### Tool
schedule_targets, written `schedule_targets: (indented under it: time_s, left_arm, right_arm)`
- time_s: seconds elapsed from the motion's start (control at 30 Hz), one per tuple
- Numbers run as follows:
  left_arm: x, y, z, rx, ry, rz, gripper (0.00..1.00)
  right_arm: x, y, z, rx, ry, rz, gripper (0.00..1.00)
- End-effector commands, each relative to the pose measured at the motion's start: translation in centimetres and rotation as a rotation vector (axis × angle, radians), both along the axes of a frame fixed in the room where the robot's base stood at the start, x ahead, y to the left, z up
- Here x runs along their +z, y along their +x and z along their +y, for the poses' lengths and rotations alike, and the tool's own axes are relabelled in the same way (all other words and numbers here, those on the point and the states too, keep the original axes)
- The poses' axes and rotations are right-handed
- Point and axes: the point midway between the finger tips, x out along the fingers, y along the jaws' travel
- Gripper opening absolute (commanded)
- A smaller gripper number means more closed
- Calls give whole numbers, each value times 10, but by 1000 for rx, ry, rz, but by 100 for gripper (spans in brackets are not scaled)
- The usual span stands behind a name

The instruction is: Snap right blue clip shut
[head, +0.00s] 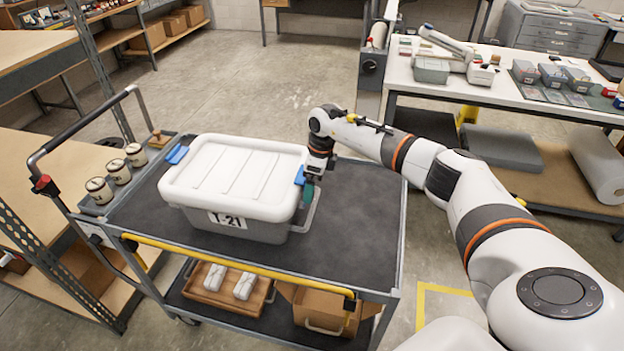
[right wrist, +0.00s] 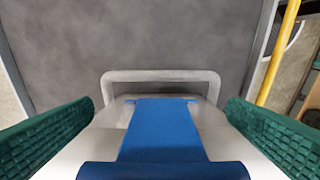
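The grey tote with a white lid (head: 235,175), labelled T-21, stands on the cart's top deck. Its right blue clip (head: 299,174) is at the right end of the lid, partly hidden by my right gripper in the head view. In the right wrist view the blue clip (right wrist: 162,130) lies between my green finger pads, with a gap on each side. My right gripper (right wrist: 165,112) is open and points down at the clip. I cannot tell whether the clip is latched. The left blue clip (head: 177,154) is at the lid's far left end. My left gripper is not in view.
A grey bail handle (right wrist: 160,75) sticks out beyond the clip. The cart deck (head: 355,235) is clear right of the tote. Several jars (head: 118,171) stand in a tray at the cart's left end. A yellow-edged rail (head: 240,262) runs along the cart's front.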

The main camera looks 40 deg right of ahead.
Motion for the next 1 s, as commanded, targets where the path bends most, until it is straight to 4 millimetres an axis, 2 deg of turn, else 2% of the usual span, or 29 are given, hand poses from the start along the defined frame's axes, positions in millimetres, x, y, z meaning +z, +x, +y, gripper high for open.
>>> schedule_targets:
  time_s: [0.27, 0.37, 0.73, 0.83, 1.0]
  left_arm:
    - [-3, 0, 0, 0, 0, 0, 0]
    - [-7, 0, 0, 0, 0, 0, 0]
    - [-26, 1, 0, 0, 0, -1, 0]
    - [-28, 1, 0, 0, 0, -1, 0]
    - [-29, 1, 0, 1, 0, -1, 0]
  right_arm:
    - [9, 1, 0, 1, 3, -5, 96]
    - [24, -1, -2, 2, 4, -9, 96]
    - [97, -11, -12, -1, 3, -7, 96]
    - [109, -13, -13, -1, 3, -5, 96]
    - [118, -15, -14, -1, 2, -2, 96]
